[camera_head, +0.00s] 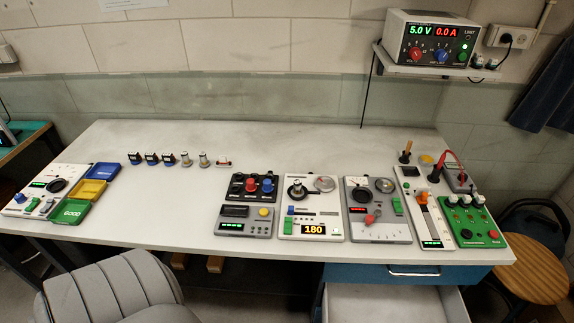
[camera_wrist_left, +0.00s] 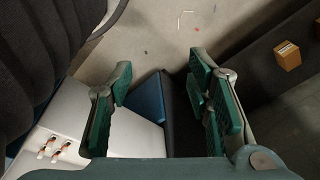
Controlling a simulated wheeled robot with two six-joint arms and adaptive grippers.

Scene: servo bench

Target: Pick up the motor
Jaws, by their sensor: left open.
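Several small parts stand in a row on the back left of the white bench (camera_head: 150,215) in the head view. Three are dark blue-and-black servo-like motors, the leftmost one (camera_head: 134,158) among them. To their right stand two silver cylindrical motors (camera_head: 186,160), (camera_head: 204,159) and a small red-and-white part (camera_head: 223,162). I cannot tell which one the task means. My left gripper (camera_wrist_left: 160,72) shows only in the left wrist view, with its green-padded fingers apart and nothing between them. My right gripper is in neither view.
Colored trays (camera_head: 88,190) and a meter panel stand at the bench's left end. Several test panels (camera_head: 311,210) fill the right half. A grey chair (camera_head: 110,290) stands in front, beside an open drawer (camera_head: 390,305). The left-middle bench top is clear.

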